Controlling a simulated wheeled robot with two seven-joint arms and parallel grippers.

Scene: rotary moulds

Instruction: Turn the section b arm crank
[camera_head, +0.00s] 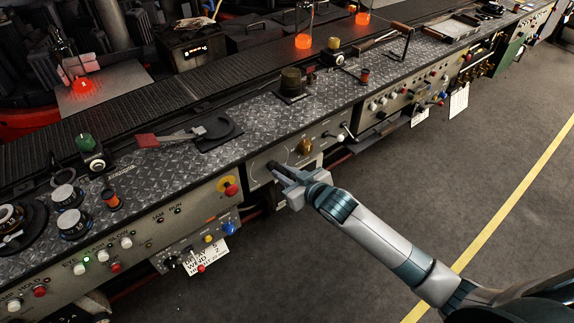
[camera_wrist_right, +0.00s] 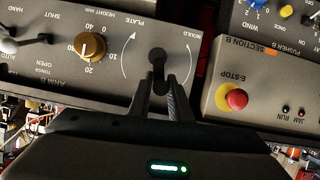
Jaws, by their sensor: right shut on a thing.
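The section B arm crank (camera_wrist_right: 158,58) is a small black handle on a grey panel (camera_wrist_right: 60,70) marked ARM B, with curved arrows beside the words PLATE and MOULD. My right gripper (camera_wrist_right: 161,88) is shut on the crank, its two dark fingers on either side of the handle. In the head view my right gripper (camera_head: 280,172) reaches the panel's left part from the right and hides most of the crank. My left gripper is not in view.
A red E-stop (camera_head: 231,188) on a yellow base stands close left of my right gripper. A brass knob (camera_head: 304,146) and a small lever (camera_head: 341,137) are on the panel's right part. The floor (camera_head: 420,170) in front is clear.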

